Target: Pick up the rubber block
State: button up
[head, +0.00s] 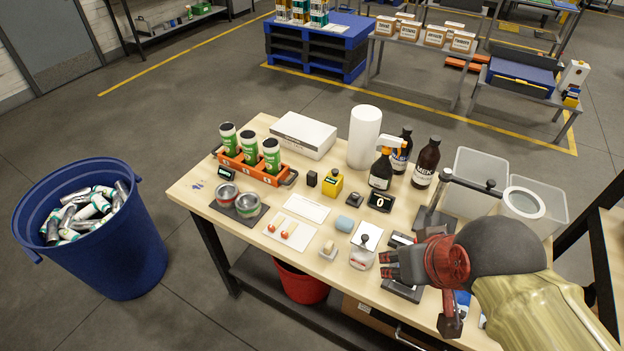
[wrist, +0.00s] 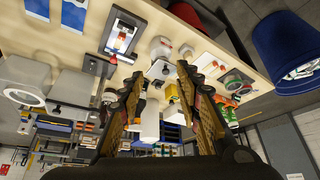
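Several small blocks lie on the wooden table (head: 190,189), and I cannot tell for sure which is the rubber block. A light blue rounded block (head: 344,223) lies near the table's middle. My gripper (head: 385,264) is over the right front of the table, to the right of the beige and blue blocks. In the wrist view my gripper (wrist: 162,71) has its fingers spread, with nothing held between them.
A lidded glass jar (head: 362,258) stands just left of my gripper. Brown bottles (head: 427,163), a white cylinder (head: 364,137) and clear bins (head: 474,183) stand behind. Two cans (head: 246,204) and an orange rack (head: 262,172) are at left. A blue barrel (head: 128,255) stands beside the table.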

aim_at(311, 176)
jog(key=i+j+u, duration=0.25)
jog(key=i+j, duration=0.3)
jog(key=i+j+u, duration=0.25)
jog(key=i+j, duration=0.25)
jog(key=i, duration=0.1)
